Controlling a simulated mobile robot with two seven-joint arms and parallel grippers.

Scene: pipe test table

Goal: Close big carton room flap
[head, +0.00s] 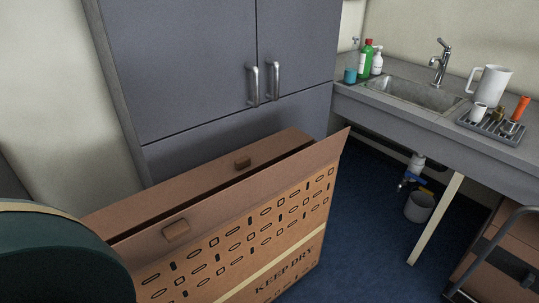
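The big carton (255,235) is a brown cardboard box with printed dashes and "KEEP DRY" on its near side. It stands in front of the grey cabinet in the head view. Its far top flap (205,182) carries a small brown block and looks nearly flat. The near flap (300,165) also carries a block and is tilted up, its right corner sticking out past the box. A narrow dark gap runs between the two flaps. The carton's left end is partly hidden. Neither of my grippers is in view.
A dark green rounded object (60,255) covers the lower left. The grey cabinet (190,60) stands close behind the carton. A sink counter (440,125) with bottles and a jug is at right, a bucket (420,207) below it. Blue floor (365,240) is clear right of the carton.

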